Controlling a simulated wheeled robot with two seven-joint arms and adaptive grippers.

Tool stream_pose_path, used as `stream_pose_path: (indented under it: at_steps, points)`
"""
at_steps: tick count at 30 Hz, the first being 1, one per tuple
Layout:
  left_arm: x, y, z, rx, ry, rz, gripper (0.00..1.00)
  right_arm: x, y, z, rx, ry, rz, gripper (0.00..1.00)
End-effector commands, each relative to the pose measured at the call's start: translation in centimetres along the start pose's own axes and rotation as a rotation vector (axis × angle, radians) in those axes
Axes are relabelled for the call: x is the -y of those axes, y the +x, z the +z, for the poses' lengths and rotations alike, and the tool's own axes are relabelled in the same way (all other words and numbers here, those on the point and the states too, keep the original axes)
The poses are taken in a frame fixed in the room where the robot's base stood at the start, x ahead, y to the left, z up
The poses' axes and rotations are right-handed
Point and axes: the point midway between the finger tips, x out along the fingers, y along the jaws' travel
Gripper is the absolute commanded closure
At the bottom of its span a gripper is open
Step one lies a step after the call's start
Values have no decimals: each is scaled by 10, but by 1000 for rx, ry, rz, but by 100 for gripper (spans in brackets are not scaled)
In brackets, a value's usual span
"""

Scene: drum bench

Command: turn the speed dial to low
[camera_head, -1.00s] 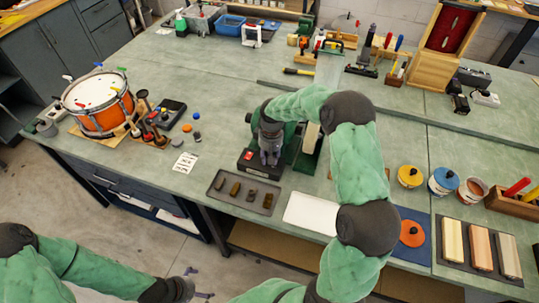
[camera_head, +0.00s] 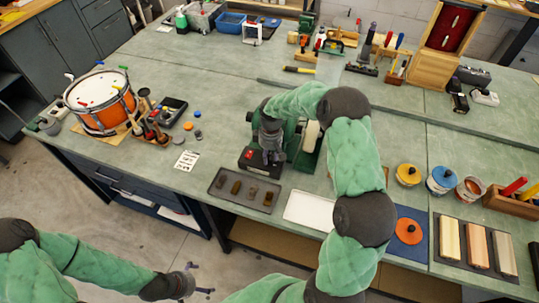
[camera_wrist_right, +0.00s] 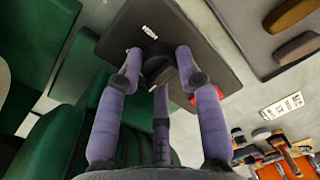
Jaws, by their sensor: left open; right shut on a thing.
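The speed dial (camera_wrist_right: 157,62) is a small black knob on the dark control box (camera_wrist_right: 195,40) in the right wrist view. My right gripper (camera_wrist_right: 158,72) has its purple fingers closed around the dial. In the head view the right gripper (camera_head: 272,156) is at the front of the green bench machine (camera_head: 293,140), above the control box (camera_head: 252,168), and it hides the dial. White labels (camera_wrist_right: 150,32) lie beside the dial; I cannot read them or tell which setting the dial has. My left gripper (camera_head: 201,281) is open and empty, low in front of the bench.
A red switch (camera_head: 249,155) sits on the control box beside the gripper. A dark tray (camera_head: 217,186) with several small blocks and a white tray (camera_head: 308,211) lie in front.

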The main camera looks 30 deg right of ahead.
Motion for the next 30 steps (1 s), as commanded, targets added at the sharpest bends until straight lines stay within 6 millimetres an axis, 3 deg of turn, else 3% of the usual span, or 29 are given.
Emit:
stream_pose_path:
  at_steps: [6, 7, 9, 21, 30]
  points:
    - [0, 0, 0, 0, 0, 0, 0, 1, 2, 2, 5, -7, -2, 97]
    - [0, 0, 0, 0, 0, 0, 0, 1, 2, 2, 6, -7, -2, 58]
    - [0, 0, 0, 0, 0, 0, 0, 1, 2, 2, 5, -6, -2, 42]
    - [0, 0, 0, 0, 0, 0, 0, 0, -4, 0, 1, -2, 0, 42]
    - [0, 0, 0, 0, 0, 0, 0, 0, -52, 0, 0, -2, 2, 42]
